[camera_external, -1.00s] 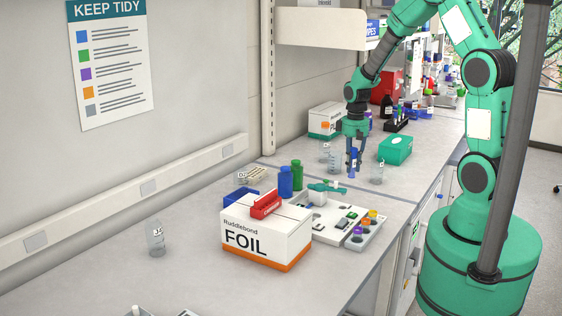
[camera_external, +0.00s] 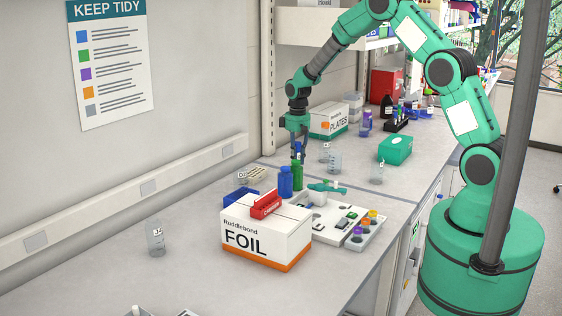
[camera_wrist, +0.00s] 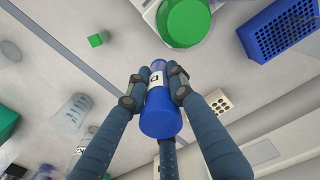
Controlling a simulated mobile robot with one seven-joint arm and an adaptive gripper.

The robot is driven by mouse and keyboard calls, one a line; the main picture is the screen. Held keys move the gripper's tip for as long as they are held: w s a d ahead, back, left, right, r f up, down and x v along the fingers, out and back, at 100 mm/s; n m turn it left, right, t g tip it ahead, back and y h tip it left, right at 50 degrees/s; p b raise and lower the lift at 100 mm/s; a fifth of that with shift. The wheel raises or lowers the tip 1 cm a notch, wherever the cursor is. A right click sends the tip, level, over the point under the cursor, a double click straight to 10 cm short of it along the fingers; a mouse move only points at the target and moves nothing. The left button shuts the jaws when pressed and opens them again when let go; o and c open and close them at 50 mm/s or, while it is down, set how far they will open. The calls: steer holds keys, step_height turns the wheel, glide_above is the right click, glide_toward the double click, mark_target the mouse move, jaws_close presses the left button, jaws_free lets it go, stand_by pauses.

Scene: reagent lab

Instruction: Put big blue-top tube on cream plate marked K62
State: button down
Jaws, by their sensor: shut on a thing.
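My gripper (camera_external: 298,152) is shut on the big blue-top tube (camera_wrist: 160,120). In the wrist view the fingers close around the tube's labelled body, and the blue cap faces the camera. In the external view the held tube is hard to make out among the fingers, just above and behind the green bottle. A cream plate (camera_external: 253,174) with wells lies on the bench by the wall, left of my gripper. It also shows in the wrist view (camera_wrist: 219,102), right of the tube and partly covered by a finger. Its marking is too small to read.
A green bottle (camera_external: 298,173) and a blue bottle (camera_external: 285,182) stand close below my gripper. A blue rack (camera_external: 238,196), a foil box (camera_external: 264,236) and a tray of instruments (camera_external: 330,232) lie nearer. Glass beakers (camera_external: 334,162) stand to the right.

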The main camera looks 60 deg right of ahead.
steer(key=w+a+f, duration=0.1)
steer(key=w+a, duration=0.1)
steer(key=w, duration=0.4)
steer(key=shift+a+n+p, duration=0.3)
steer(key=shift+a+n, duration=0.05)
steer(key=shift+n, duration=0.05)
steer(key=shift+w+f, duration=0.1)
steer(key=p, duration=0.1)
glide_above(255, 172)
steer(key=shift+a+f, duration=0.1)
steer(key=shift+f, duration=0.65)
steer(key=shift+f+p, duration=0.35)
steer(key=shift+f, duration=1.4)
steer(key=shift+f, duration=0.2)
